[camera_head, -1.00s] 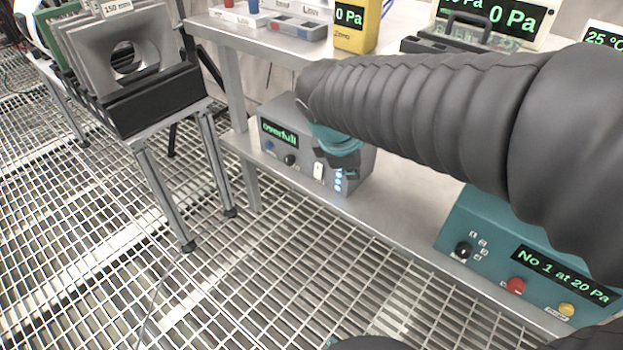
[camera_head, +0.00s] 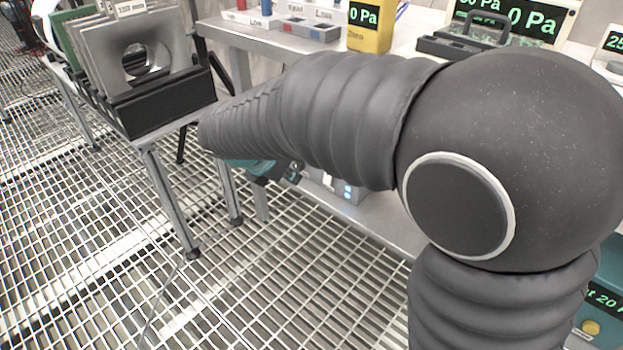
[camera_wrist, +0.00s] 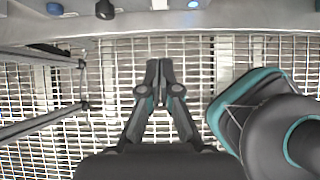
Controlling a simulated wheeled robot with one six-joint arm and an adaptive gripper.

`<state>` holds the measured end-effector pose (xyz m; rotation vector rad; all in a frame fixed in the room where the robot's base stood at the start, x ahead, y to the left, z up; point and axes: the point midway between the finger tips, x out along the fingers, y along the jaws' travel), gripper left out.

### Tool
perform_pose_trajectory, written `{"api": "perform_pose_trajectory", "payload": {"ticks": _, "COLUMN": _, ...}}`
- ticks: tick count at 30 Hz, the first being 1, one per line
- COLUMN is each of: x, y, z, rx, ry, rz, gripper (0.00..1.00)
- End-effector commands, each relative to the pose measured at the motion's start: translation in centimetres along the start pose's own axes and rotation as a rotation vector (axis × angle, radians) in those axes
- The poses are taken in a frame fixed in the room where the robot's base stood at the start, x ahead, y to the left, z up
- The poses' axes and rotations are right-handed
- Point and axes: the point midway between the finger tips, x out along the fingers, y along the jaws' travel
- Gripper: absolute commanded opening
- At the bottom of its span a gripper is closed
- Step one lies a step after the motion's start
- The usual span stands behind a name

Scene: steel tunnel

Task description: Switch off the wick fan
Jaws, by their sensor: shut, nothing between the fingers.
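A grey control box (camera_head: 339,187) stands on the lower shelf, mostly hidden behind my arm in the head view. Blue lights show on its front. I cannot read a label naming the wick fan. The wrist view shows the lower edge of the box front (camera_wrist: 130,8) at the top, with a blue knob (camera_wrist: 55,8), a black knob (camera_wrist: 104,9), a partly cut-off white switch (camera_wrist: 158,3) and a blue light (camera_wrist: 192,3). The switch position cannot be told. My gripper (camera_wrist: 159,70) is shut and empty, in front of the box and apart from it, also partly visible in the head view (camera_head: 293,172).
A metal stand with a black rack (camera_head: 165,103) of grey plates is at the left. The upper shelf holds a yellow meter (camera_head: 370,38) and small trays (camera_head: 308,28). A teal unit (camera_head: 607,270) is at the lower right, mostly hidden. Open grating floor lies in front.

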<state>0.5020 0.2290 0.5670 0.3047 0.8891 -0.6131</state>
Motion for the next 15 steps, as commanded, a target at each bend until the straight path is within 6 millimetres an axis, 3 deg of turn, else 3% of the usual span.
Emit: {"api": "perform_pose_trajectory", "payload": {"ticks": 15, "x": 8.8, "y": -0.1, "z": -0.2, "rx": 0.002, "ry": 0.001, "rz": -0.004, "gripper": 0.00}}
